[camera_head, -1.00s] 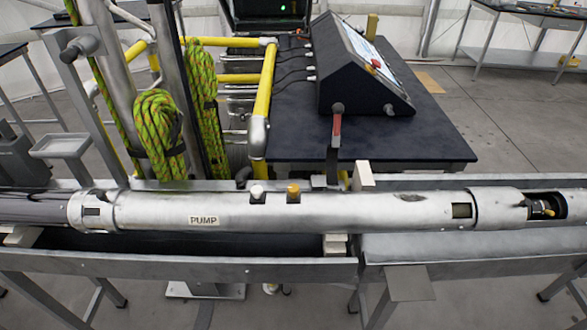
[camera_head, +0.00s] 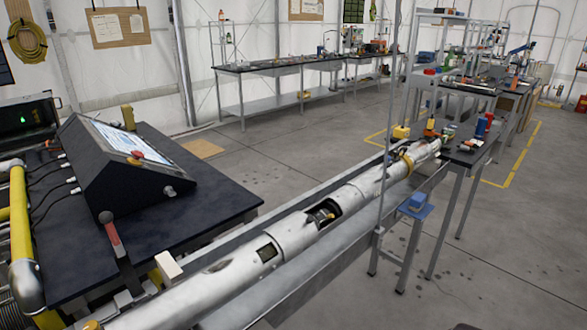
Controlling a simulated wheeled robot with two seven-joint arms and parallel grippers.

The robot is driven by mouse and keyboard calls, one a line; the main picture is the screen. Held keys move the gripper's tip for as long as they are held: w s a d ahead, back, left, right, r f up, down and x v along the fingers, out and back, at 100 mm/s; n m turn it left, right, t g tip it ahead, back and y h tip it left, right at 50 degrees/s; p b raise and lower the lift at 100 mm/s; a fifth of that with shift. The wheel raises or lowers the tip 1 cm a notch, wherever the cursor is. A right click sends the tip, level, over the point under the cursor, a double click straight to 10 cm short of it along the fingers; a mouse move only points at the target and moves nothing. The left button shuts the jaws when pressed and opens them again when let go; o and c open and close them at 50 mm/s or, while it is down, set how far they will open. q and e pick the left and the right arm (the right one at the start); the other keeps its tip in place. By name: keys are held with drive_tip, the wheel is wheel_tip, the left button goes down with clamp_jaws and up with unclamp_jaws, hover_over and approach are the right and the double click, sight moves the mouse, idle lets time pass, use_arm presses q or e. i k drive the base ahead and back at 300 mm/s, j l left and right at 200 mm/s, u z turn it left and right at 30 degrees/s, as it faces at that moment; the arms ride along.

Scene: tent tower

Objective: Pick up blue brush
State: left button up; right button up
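A small blue object (camera_head: 418,200) rests on a little blue shelf (camera_head: 413,211) beside the long metal tube, right of centre in the head view. It is blocky and may be the blue brush, but it is too small to tell. A blue upright item (camera_head: 488,121) stands on the table at the right, and I cannot tell what it is. Neither of my grippers is in view.
A long metal tube (camera_head: 235,272) lies in a trough, running from the lower left to the far right. A dark table (camera_head: 215,187) with a control console (camera_head: 120,155) is at the left. Open floor (camera_head: 310,140) lies behind the tube. Cluttered workbenches (camera_head: 270,65) stand farther back.

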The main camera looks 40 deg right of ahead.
sight(417, 201)
drive_tip(key=z, duration=2.25)
